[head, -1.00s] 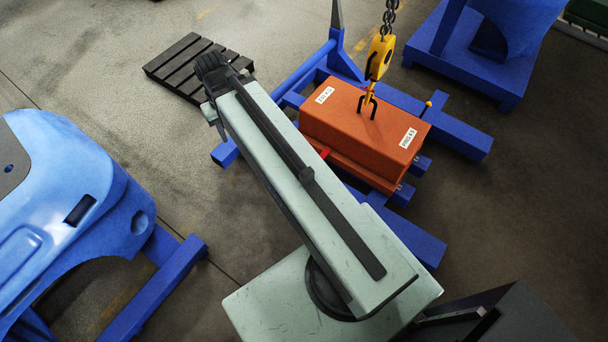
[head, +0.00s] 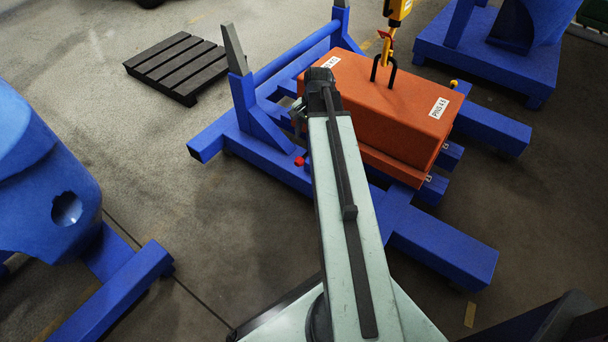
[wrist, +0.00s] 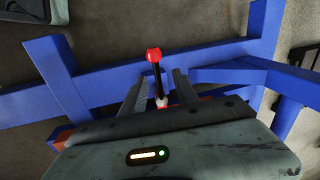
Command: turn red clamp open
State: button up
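The red clamp's lever shows in the wrist view as a red ball knob (wrist: 154,54) on a black shaft. Its base is partly hidden by my gripper body. My gripper (wrist: 159,76) is open, with one finger on each side of the shaft and gaps between. The ball lies beyond the fingertips. In the head view the red knob (head: 299,161) shows at the left side of the blue fixture (head: 270,150), just left of my arm. My fingers are mostly hidden there.
An orange counterweight block (head: 390,105) sits on the fixture, with a yellow hook (head: 397,12) at its top. A dark pallet (head: 178,66) lies behind left. A blue machine part (head: 40,180) stands at left. Floor between it and the fixture is clear.

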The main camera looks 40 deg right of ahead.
aim_at(306, 156)
jog(key=shift+m, duration=0.5)
jog(key=f+b, duration=0.3)
jog(key=d+f+b, duration=0.1)
jog(key=f+b, duration=0.2)
jog(key=f, duration=0.1)
jog(key=w+f+b, duration=0.1)
jog(key=f+b, duration=0.2)
jog(key=shift+d+f, duration=0.25)
jog(key=shift+f, duration=0.15)
jog(key=shift+r, duration=0.1)
grip_shut()
jog(key=shift+s, duration=0.1)
